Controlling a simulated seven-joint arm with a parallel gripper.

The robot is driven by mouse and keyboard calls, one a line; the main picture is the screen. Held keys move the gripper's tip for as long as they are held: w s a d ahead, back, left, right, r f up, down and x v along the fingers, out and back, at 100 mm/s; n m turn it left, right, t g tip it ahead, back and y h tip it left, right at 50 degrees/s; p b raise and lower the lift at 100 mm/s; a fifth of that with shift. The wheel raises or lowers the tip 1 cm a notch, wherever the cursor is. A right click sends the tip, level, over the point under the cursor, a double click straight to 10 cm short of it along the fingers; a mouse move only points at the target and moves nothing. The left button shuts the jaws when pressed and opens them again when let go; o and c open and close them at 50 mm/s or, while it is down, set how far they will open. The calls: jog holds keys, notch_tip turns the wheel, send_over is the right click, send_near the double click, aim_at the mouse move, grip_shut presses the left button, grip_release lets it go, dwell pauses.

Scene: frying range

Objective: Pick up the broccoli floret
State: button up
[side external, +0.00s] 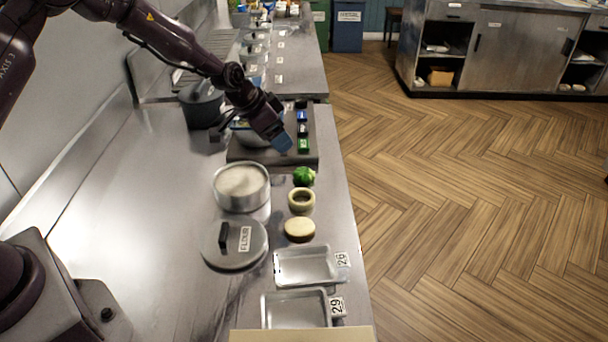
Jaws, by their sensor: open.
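The green broccoli floret (304,176) sits on the steel counter near its right edge, just in front of a dark raised plate. My gripper (281,147) is above that plate, up and to the left of the floret in the picture, and apart from it. Its blue-tipped end points down. It is open, and no object shows in it. The gap between the fingers is hard to see from this side.
A flour pot (241,187) and its lid (235,243) stand left of the floret. A ring-shaped piece (301,201), a round tan piece (299,229) and metal trays (303,266) lie nearer. The dark plate (247,154) carries small coloured blocks (303,130).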

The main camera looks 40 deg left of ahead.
aim_at(304, 170)
jog(key=x, duration=1.3)
jog(key=shift+s+f, duration=0.2)
jog(key=shift+s, duration=0.05)
jog(key=c, duration=0.5)
